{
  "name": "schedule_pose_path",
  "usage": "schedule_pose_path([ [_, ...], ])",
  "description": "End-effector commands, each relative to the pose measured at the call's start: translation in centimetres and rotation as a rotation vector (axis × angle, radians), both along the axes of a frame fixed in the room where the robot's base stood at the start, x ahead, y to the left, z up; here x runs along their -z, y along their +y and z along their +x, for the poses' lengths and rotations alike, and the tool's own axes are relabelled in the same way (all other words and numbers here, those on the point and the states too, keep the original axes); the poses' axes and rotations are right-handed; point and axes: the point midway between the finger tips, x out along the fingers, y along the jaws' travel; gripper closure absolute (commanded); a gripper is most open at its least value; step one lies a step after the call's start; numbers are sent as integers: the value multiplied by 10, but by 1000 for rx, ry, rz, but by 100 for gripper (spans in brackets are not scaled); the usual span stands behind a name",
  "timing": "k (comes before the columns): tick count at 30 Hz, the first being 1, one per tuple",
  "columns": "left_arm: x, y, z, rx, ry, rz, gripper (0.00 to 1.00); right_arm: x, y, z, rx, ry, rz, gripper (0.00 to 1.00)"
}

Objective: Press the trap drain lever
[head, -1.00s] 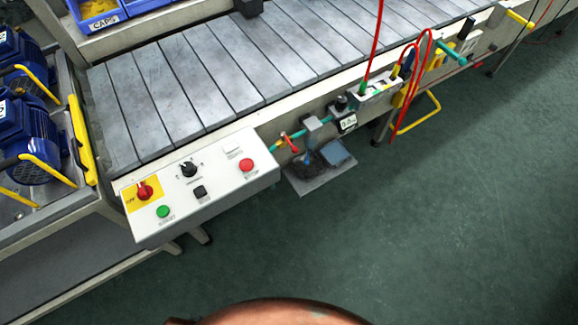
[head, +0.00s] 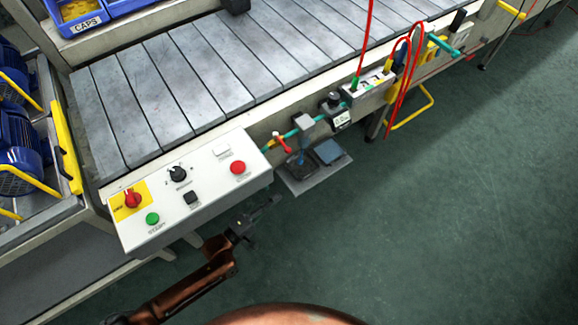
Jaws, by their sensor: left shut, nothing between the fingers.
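A teal air pipe (head: 292,132) runs along the conveyor's front side. It carries a red-handled lever (head: 282,141), a grey block (head: 304,122) and a black regulator with a "0.0" label (head: 340,116). A small blue part (head: 301,157) shows below the grey block; I cannot tell for sure which part is the trap drain lever. A grey tray (head: 310,182) with a dark pad and a blue-grey pad lies below. My left gripper (head: 268,206) is shut and empty, in front of and below the control panel's right corner, apart from the pipe and tray. My right gripper is out of view.
A white control panel (head: 205,207) with a red knob, a green button and a red button stands just left of the gripper. Red hoses (head: 400,80) hang at a white manifold (head: 366,92) further right. The green floor (head: 440,220) at right is clear.

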Motion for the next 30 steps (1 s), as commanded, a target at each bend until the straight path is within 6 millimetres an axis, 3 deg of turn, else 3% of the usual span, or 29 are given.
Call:
schedule_pose_path([
  [3, -21, 12, 22, -14, -3, -115, 100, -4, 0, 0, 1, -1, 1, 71],
  [6, -28, 17, 30, -21, -1, -162, 100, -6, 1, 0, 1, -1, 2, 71],
  [17, -31, 17, 32, -23, -3, -173, 100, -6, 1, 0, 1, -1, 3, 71],
  [24, -34, -1, 50, -23, -4, -176, 100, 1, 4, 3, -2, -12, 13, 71],
  [30, -38, -25, 77, -23, -3, -175, 100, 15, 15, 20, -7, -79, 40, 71],
])
